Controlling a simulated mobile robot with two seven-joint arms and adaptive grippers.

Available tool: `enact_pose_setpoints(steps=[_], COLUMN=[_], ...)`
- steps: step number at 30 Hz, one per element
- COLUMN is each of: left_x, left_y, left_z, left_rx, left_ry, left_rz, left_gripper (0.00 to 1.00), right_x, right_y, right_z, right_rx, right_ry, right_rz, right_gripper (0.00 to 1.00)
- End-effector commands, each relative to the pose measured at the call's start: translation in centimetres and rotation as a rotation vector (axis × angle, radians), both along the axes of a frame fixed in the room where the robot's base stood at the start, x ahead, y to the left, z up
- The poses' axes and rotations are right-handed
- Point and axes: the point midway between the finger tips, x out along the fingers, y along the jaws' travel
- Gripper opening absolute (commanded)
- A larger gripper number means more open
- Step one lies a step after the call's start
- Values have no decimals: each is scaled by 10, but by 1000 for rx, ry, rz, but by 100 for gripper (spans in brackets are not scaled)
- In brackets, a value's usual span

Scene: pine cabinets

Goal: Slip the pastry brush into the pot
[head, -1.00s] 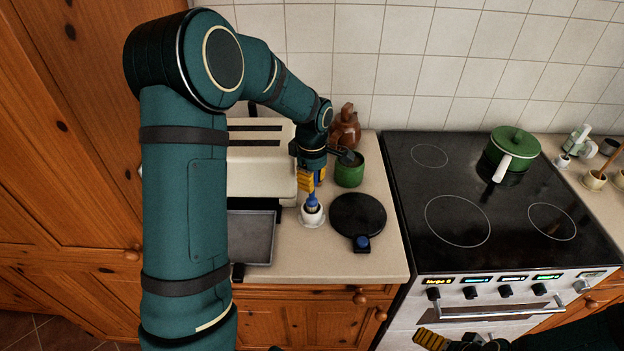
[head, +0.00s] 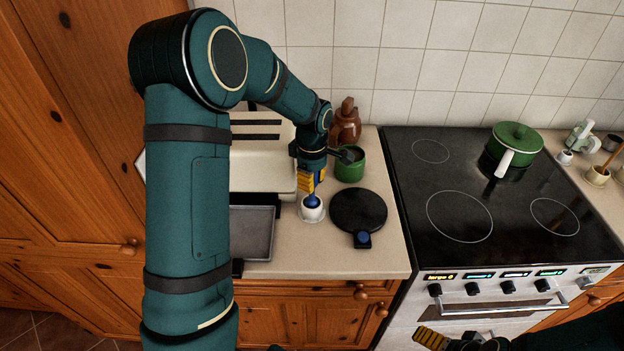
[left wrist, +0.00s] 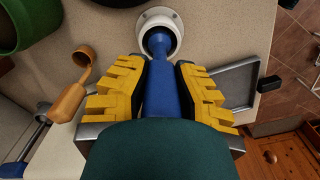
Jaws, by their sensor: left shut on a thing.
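My left gripper (head: 310,187) is shut on a blue object, which I take to be the pastry brush (head: 312,201). Below it stands a small white pot (head: 313,214) with a wide round foot on the counter. In the left wrist view the brush (left wrist: 165,92) runs down between the yellow fingers (left wrist: 158,85), and its far end is within the mouth of the white pot (left wrist: 172,18). That end is hidden, so I cannot tell whether it touches the bottom. My right gripper (head: 440,338) shows only partly at the bottom edge.
A black disc (head: 359,211) lies just right of the white pot, a grey tray (head: 252,234) left. A cream toaster (head: 262,172) is behind the tray. The hob (head: 470,190) is farther right.

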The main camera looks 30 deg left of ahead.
Motion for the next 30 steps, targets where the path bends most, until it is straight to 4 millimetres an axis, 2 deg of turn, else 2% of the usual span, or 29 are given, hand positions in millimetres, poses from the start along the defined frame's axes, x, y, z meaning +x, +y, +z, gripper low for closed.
enact_pose_setpoints(steps=[6,7,8,9,20,23,30], left_x=[0,0,0,0,1,1,2], left_y=[0,0,0,0,0,0,0], left_z=[-6,-5,-5,-5,-1,11,59], left_rx=[0,0,0,0,0,1,0], left_ry=[-1,-2,-2,-2,-2,-5,-7], left_rz=[0,0,0,0,0,-1,1], left_gripper=[0,36,46,49,49,49,49], right_x=[0,0,0,0,0,0,0], right_y=[0,0,0,0,0,0,0], right_z=[-5,-4,-4,-4,-4,-4,-4], right_rx=[0,0,0,0,0,0,0], right_ry=[0,0,0,0,0,0,0], right_rz=[0,0,0,0,0,0,0], right_gripper=[100,100,100,100,100,100,100])
